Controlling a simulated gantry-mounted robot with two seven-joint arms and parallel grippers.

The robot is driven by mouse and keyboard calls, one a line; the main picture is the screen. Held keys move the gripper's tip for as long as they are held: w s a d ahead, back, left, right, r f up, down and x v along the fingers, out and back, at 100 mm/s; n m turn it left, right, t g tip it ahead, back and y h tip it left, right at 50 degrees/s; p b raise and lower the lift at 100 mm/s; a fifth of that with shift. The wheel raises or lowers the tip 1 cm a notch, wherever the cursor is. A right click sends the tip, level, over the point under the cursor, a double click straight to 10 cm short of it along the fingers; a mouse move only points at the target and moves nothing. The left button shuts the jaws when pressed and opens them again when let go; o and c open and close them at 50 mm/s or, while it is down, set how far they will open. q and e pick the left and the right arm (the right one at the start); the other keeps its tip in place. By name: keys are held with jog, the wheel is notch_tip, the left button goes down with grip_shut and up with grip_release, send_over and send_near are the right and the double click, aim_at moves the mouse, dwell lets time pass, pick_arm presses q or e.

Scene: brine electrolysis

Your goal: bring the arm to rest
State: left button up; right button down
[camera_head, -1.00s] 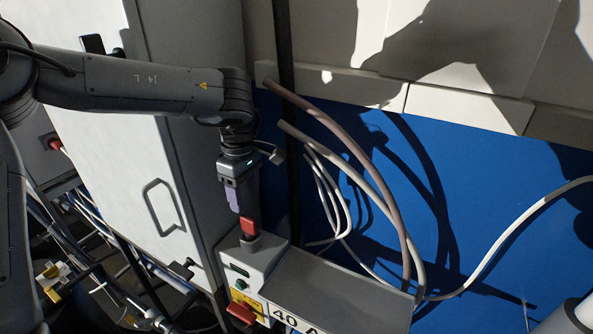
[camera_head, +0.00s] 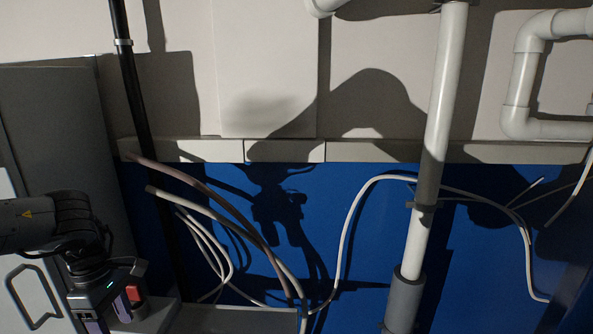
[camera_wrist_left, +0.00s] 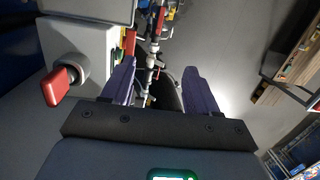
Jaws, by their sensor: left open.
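My left arm comes in at the lower left of the head view. Its gripper (camera_head: 106,318) has two purple fingers spread apart, with their lower ends cut by the frame edge. In the left wrist view the fingers (camera_wrist_left: 158,75) are open with nothing between them. A red switch handle (camera_head: 133,291) shows right beside the gripper in the head view. In the left wrist view a red handle on a round grey knob (camera_wrist_left: 60,86) sits to the left, outside the fingers. I cannot tell whether a finger touches anything. My right gripper is not in view.
The grey box (camera_head: 240,319) is at the bottom edge, with a cabinet (camera_head: 50,110) at left. Hoses (camera_head: 215,208) and a black pole (camera_head: 130,85) stand close to the right of the arm. A white pipe (camera_head: 437,110) rises farther right before the blue wall panel (camera_head: 340,240).

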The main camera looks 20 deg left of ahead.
pick_arm(q)
jog(key=s+d+f+n+h+p, duration=0.1)
jog(key=s+d+f+h, duration=0.25)
jog(key=f, duration=0.35)
jog(key=s+d+f+h, duration=0.2)
jog(key=s+d+f, duration=0.1)
jog(key=d+f, duration=0.3)
jog(key=s+d+f+n+h+p, duration=0.1)
jog(key=s+d+f+h, duration=0.2)
jog(key=f, duration=0.4)
jog(key=d+f+n+t+h, duration=0.25)
jog(key=d+f+n, duration=0.2)
jog(key=d, duration=0.55)
jog(key=w+d+r+n+t+y+p, duration=0.1)
jog(key=w+d+n+t+y, duration=0.1)
jog(key=d+n+t, duration=0.5)
jog(key=w+d+r+n+t+y, duration=0.1)
jog(key=w+d+n+t+y, duration=0.15)
jog(key=d+n, duration=0.45)
jog(key=s+a+f+n+g+y, duration=0.1)
jog(key=s+a+n+g+y, duration=0.3)
jog(key=n, duration=0.9)
jog(key=s+a+f+n+g+y, duration=0.1)
jog(key=s+a+n+g+y, duration=0.2)
jog(key=n, duration=1.1)
jog(key=shift+s+a+g+y, duration=0.45)
jog(key=shift+s+a, duration=0.35)
jog(key=shift+s, duration=0.1)
